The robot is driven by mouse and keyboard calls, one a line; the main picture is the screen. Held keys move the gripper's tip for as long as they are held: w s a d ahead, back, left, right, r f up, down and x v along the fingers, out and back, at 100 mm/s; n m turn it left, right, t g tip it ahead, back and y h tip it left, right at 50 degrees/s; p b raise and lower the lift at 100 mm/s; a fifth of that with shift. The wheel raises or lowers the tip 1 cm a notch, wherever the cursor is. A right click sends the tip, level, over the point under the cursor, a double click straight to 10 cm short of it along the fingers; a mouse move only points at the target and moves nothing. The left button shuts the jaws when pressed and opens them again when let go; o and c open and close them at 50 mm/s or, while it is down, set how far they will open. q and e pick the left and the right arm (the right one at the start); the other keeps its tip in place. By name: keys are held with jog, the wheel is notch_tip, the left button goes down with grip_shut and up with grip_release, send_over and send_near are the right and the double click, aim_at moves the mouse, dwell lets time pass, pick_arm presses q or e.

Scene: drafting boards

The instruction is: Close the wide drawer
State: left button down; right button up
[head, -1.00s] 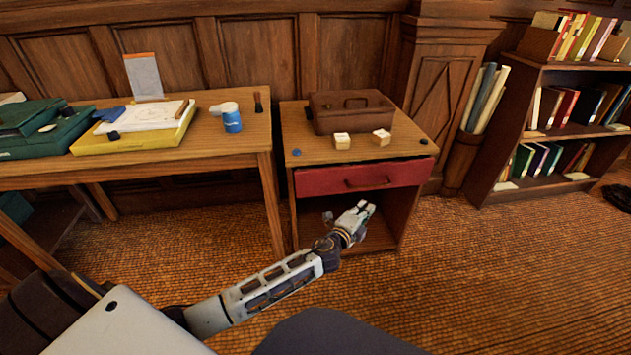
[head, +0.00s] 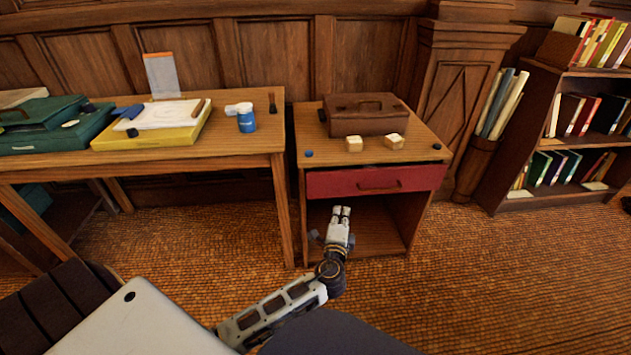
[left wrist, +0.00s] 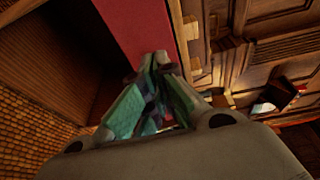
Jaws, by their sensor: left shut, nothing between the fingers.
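The wide drawer (head: 374,181) has a red front with a brown bar handle (head: 380,188). It sits under the top of a small wooden cabinet (head: 408,225), and its front stands slightly out, with a dark gap showing above it. My left gripper (head: 341,211) is shut and empty, in front of and below the drawer front, before the open lower compartment. In the left wrist view the shut fingers (left wrist: 158,62) point toward the red drawer front (left wrist: 138,25). I cannot tell there whether they touch it. My right gripper is not in view.
On the cabinet top are a brown case (head: 366,115), two pale blocks (head: 374,143) and small knobs. A wooden desk (head: 262,143) with folders and a blue-and-white bottle (head: 246,122) stands left. A bookshelf (head: 492,190) stands right.

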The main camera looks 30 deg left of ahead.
pick_arm(q)
jog(key=s+a+r+n+g+y, duration=0.1)
jog(key=s+a+r+n+y, duration=0.1)
jog(key=a+y, duration=0.3)
jog(key=shift+s+a+n+g, duration=0.4)
jog(key=shift+s+n, duration=0.15)
jog(key=shift+n, duration=0.25)
jog(key=shift+w, duration=0.1)
